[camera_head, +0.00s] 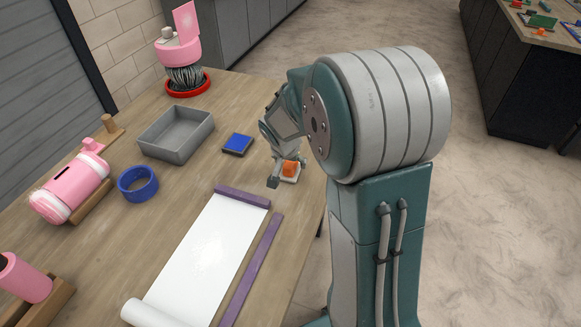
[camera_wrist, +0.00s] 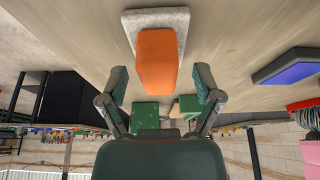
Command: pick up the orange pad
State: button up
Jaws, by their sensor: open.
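The orange pad (camera_head: 290,168) sits on a pale grey-white base (camera_head: 288,179) near the table's right edge. In the wrist view the orange pad (camera_wrist: 157,60) is a rounded block against the pale base (camera_wrist: 172,17), straight ahead of the jaws. My gripper (camera_head: 285,172) is at the pad in the head view, and my arm hides part of it. In the wrist view my gripper (camera_wrist: 160,85) is open, one finger on each side of the pad's near end, with gaps visible. Whether the fingers touch the pad cannot be told.
A blue-topped dark pad (camera_head: 237,143) and a grey tray (camera_head: 176,134) lie left of the gripper. Bare wood surrounds the base.

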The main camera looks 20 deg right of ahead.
jog(key=shift+f, duration=0.15)
grip_shut()
notch_tip(320, 180, up, 4)
jog(key=shift+f, duration=0.2)
jog(key=s+a+r, duration=0.3)
jog(key=s+r, duration=0.6)
jog(key=s, duration=0.4)
jog(key=shift+s+a+r, duration=0.25)
jog(key=shift+a, duration=0.15)
